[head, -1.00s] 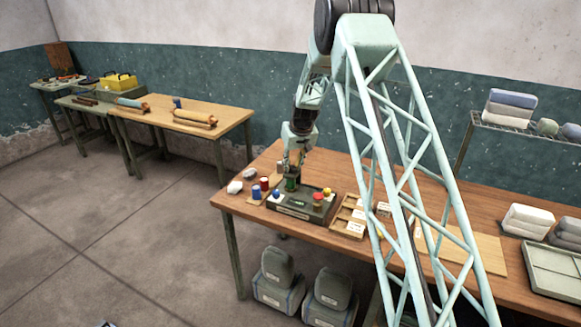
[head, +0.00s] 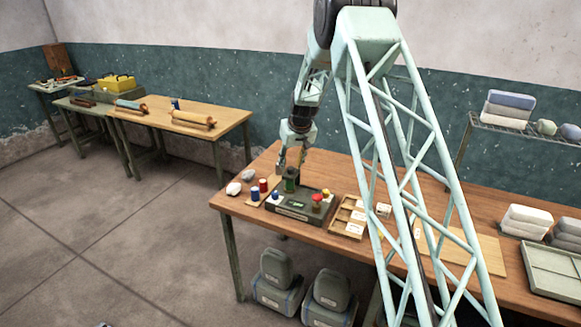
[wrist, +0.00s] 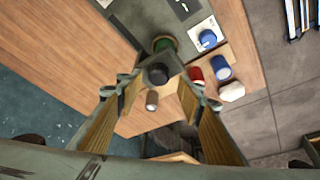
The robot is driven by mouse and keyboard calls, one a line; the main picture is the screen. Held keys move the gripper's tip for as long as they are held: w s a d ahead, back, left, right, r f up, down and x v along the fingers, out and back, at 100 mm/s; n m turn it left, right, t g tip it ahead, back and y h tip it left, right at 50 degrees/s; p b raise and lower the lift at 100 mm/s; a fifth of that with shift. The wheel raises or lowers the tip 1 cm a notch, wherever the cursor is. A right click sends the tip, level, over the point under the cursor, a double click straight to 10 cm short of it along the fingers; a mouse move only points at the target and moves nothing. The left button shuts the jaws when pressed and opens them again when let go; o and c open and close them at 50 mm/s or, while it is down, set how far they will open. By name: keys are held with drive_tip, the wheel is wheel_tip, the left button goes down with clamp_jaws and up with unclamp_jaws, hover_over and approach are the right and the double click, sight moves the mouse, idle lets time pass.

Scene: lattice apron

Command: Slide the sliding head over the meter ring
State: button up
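A dark box (head: 292,214) with a small lit display stands near the bench's left end. A dark green upright cylinder with a dark top (head: 290,181) stands at its back left. In the wrist view a black round top (wrist: 157,74) and a green round part (wrist: 165,43) show there. I cannot tell for certain which part is the sliding head and which the meter ring. My gripper (head: 300,160) is above and behind the cylinder. In the wrist view its fingers (wrist: 159,92) are spread apart, with the black top between or beyond their tips; contact cannot be told.
A red knob (head: 317,198) and blue knob (head: 275,195) sit on the box. Red (head: 263,185) and blue (head: 255,194) spools and a white lump (head: 233,188) lie left. A wooden compartment tray (head: 349,217) stands right. Bare bench top lies behind the box.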

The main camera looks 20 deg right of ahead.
drive_tip(key=v, duration=1)
idle(0.5)
drive_tip(key=s+a+r+b, duration=0.1)
drive_tip(key=s+a+r, duration=0.1)
drive_tip(key=s+r, duration=0.7)
drive_tip(key=s+a+r+b, duration=0.25)
drive_tip(key=s+r, duration=0.25)
drive_tip(key=s, duration=0.8)
drive_tip(key=s+a+r+b, duration=0.1)
drive_tip(key=s+a+r, duration=0.2)
drive_tip(key=s+r, duration=0.6)
drive_tip(key=s+a+f+b, duration=0.1)
drive_tip(key=s+f+b, duration=0.1)
drive_tip(key=s, duration=1.8)
drive_tip(key=s+a+f+b, duration=0.1)
drive_tip(key=s+f, duration=0.3)
drive_tip(key=s, duration=1.7)
drive_tip(key=shift+s+f+m+b, duration=0.25)
drive_tip(key=shift+f+m+b, duration=0.15)
drive_tip(key=shift+b, duration=0.15)
